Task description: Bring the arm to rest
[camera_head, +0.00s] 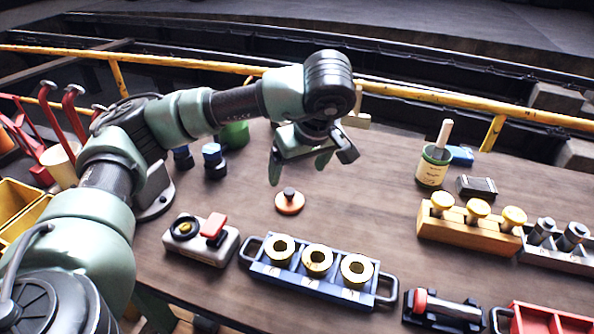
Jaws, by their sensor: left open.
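My left arm comes in from the left and reaches over the brown workbench (378,190). Its gripper (298,172) is open, fingers pointing down, above the back middle of the bench. Nothing shows between the fingers. A small round orange piece with a dark knob (289,202) stands on the bench below and in front of the gripper, apart from it. My right gripper is not in view.
A blue tray with brass rings (318,272) and a grey box with a red switch (201,240) stand in front. A yellow block with knobs (470,222) and a labelled tin with a brush (433,165) are at right. A yellow rail (430,95) runs behind.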

